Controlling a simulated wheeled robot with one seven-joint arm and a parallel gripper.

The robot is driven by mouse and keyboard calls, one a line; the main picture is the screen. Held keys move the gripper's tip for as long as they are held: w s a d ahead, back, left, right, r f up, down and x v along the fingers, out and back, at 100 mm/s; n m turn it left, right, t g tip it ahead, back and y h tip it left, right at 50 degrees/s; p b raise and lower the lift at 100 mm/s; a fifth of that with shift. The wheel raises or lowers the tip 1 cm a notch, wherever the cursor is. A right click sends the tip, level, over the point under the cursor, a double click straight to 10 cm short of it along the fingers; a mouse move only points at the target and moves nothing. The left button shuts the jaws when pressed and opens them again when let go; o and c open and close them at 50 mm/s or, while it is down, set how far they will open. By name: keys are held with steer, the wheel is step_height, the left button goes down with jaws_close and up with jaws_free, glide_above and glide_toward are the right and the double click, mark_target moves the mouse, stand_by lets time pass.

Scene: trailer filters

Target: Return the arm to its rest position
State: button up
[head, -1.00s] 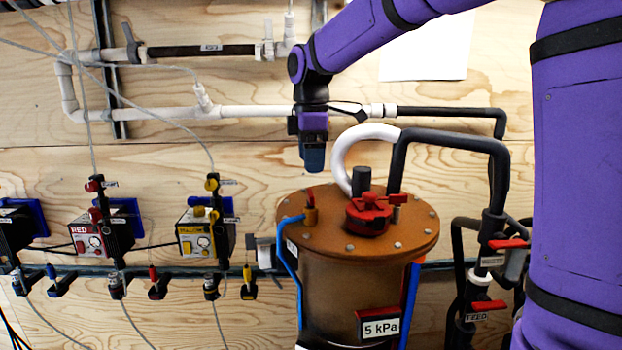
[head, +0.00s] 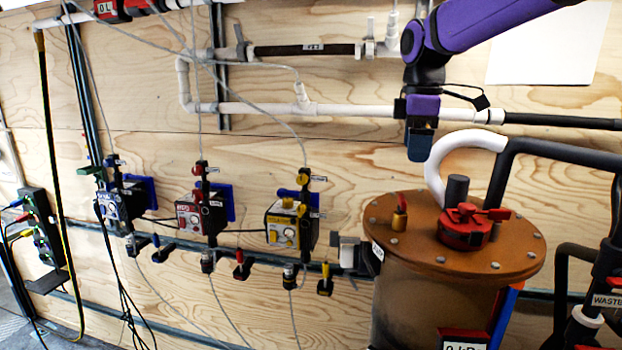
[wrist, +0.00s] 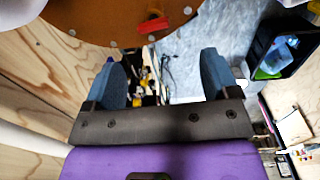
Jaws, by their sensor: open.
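My purple arm (head: 490,22) reaches in from the upper right in the head view. My gripper (head: 420,150) points down above and left of the brown round tank lid (head: 400,250), apart from it. In the wrist view my gripper (wrist: 165,80) has its two blue fingers spread wide, with nothing between them. The lid's edge (wrist: 120,22) shows beyond the fingers in that view, with a red handle on it.
A white curved hose (head: 440,160) rises from near the lid close to my gripper. White and black pipes (head: 260,110) run along the plywood wall behind. Blue, red and yellow boxes (head: 285,222) hang on the left. A power strip (head: 40,225) is at far left.

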steer(key=s+d+f+m+t, duration=0.1)
steer(key=s+m, duration=0.3)
steer(key=s, duration=0.5)
steer(key=s+d+f+m+t, duration=0.2)
steer(key=s+m, duration=0.3)
steer(key=s, duration=0.4)
steer(key=s+d+f+m+t, duration=0.2)
steer(key=s+m, duration=0.3)
steer(key=s, duration=0.4)
steer(key=shift+d+f, duration=0.7)
steer(key=shift+f, duration=0.05)
